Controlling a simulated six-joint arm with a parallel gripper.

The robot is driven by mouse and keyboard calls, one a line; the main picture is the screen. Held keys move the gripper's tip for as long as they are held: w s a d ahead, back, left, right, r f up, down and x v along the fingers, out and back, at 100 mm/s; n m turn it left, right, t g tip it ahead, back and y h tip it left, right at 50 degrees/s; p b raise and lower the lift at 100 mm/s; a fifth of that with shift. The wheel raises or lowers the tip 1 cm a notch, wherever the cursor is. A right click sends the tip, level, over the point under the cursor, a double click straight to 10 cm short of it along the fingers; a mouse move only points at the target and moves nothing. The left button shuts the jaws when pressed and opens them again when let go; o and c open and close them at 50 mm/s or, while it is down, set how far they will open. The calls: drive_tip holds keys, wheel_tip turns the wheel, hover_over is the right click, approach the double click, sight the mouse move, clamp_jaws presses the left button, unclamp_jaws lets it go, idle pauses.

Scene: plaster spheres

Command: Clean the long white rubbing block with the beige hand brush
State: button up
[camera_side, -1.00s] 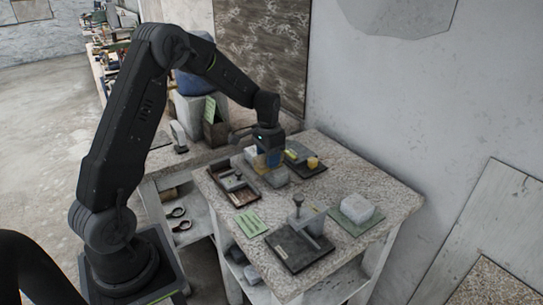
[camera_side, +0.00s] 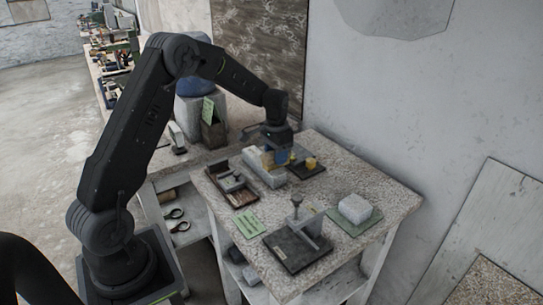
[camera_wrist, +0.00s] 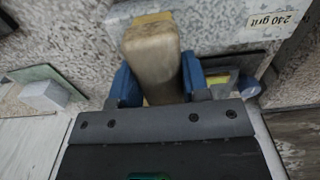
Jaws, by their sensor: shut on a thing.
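The beige hand brush (camera_wrist: 152,58) is held between the blue fingers of my gripper (camera_wrist: 155,84) in the wrist view. The gripper (camera_side: 277,157) is shut on it, low over the bench in the side view. The long white rubbing block (camera_side: 262,172) lies on the bench, at the left of the gripper and partly hidden by it. In the wrist view the speckled block (camera_wrist: 215,22) runs behind the brush's far end, which overlaps it. I cannot tell whether the bristles touch the block.
A dark tray (camera_side: 237,197) with small items lies left of the block. A dark plate with a yellow piece (camera_side: 310,162) sits to its right. A dark plate with a clamp-like fixture (camera_side: 299,250), a green card (camera_side: 250,223) and a white block (camera_side: 355,208) on a green mat stand nearer.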

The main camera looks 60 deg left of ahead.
sight(266, 156)
drive_tip(key=shift+w, duration=0.4)
drive_tip(key=shift+s+f, duration=0.1)
drive_tip(key=shift+s, duration=2.15)
drive_tip(key=shift+w, duration=2.25)
drive_tip(key=shift+s+r, duration=0.1)
drive_tip(key=shift+r, duration=0.1)
drive_tip(key=shift+s+r, duration=0.35)
drive_tip(key=shift+s, duration=0.2)
drive_tip(key=shift+s+r, duration=0.3)
drive_tip(key=shift+s, duration=0.2)
